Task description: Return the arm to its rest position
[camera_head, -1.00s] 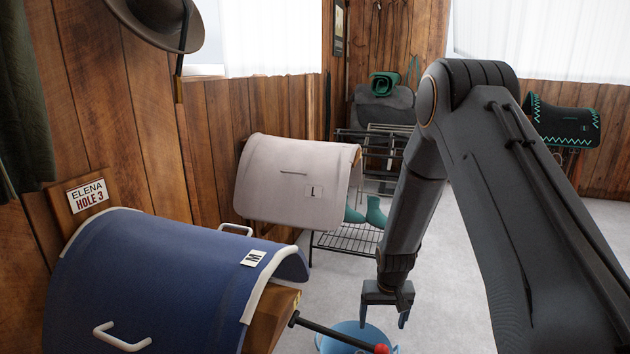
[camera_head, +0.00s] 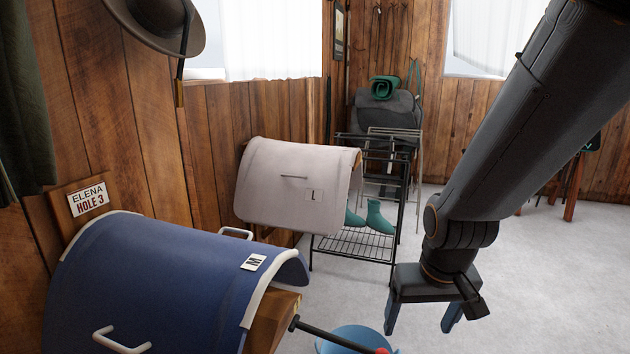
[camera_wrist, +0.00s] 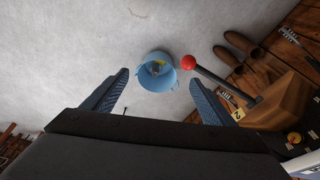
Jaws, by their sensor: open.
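My gripper (camera_head: 422,318) hangs from my arm at the right of the head view, fingers pointing down. Its two blue fingers are apart with nothing between them. It is to the right of the blue bucket (camera_head: 350,338), whose lower part is cut off by the frame's edge. In the wrist view my gripper (camera_wrist: 160,92) shows its fingers spread at left and right. The bucket (camera_wrist: 158,84) stands on the floor beyond them, with a small yellow thing inside.
A saddle rack with a blue pad (camera_head: 160,270) stands at front left, and a red-tipped bar (camera_head: 335,335) sticks out from it. A pale pad (camera_head: 290,190) hangs behind. A black wire rack (camera_head: 355,243) holds teal boots. Grey floor (camera_head: 540,270) at right is clear.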

